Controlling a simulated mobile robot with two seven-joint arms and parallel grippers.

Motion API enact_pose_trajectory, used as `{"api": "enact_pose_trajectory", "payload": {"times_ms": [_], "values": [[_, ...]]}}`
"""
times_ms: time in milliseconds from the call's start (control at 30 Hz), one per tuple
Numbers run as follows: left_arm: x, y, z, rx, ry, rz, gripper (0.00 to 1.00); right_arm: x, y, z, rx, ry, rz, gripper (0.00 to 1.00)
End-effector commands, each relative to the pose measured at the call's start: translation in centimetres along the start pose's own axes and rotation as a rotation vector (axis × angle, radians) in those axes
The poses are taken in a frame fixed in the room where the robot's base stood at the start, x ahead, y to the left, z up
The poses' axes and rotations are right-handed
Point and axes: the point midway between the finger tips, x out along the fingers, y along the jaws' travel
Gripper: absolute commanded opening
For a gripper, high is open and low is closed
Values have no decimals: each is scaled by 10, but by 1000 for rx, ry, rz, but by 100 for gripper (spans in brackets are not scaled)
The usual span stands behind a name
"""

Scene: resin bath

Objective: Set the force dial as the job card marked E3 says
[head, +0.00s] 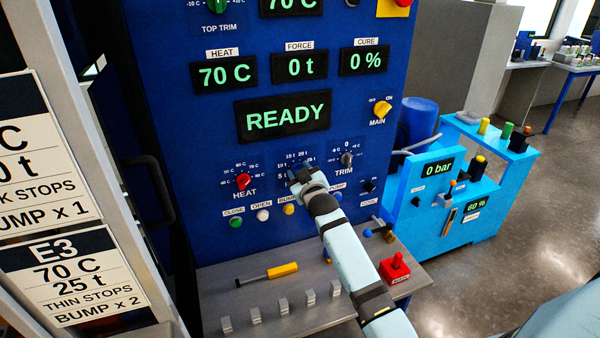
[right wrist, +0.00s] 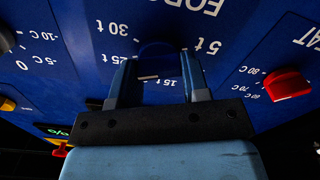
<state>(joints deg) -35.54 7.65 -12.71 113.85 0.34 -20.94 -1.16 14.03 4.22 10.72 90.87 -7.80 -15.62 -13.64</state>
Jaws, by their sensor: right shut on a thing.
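The job card marked E3 (head: 75,278) at the lower left reads 70 C, 25 t, THIN STOPS, BUMP x 2. The force display (head: 299,67) on the blue panel reads 0 t. My right gripper (head: 304,178) is at the force dial and covers most of it in the head view. In the right wrist view, the right gripper (right wrist: 157,82) is shut on the dark blue force dial (right wrist: 157,50), between its two fingers. Scale marks from 5 t to 30 t surround the dial; its pointer setting cannot be read clearly. My left gripper is not in view.
The red heat knob (head: 243,181) is left of the dial and the trim knob (head: 346,159) right of it. Several push buttons, including a green one (head: 236,222), sit below. The status display (head: 284,116) reads READY. A grey shelf (head: 215,290) holds a yellow-handled tool (head: 282,270).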

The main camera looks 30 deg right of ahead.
Motion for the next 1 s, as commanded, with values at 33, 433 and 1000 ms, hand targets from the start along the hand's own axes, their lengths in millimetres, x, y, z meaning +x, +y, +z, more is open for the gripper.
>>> {"api": "enact_pose_trajectory", "payload": {"times_ms": [33, 433, 1000], "values": [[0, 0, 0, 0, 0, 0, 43, 0, 0, 0, 2, 1, 0, 19], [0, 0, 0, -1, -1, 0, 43, 0, 0, 0, 2, 1, 0, 61], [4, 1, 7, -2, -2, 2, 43, -33, -1, 3, 1, 0, 0, 68]]}}
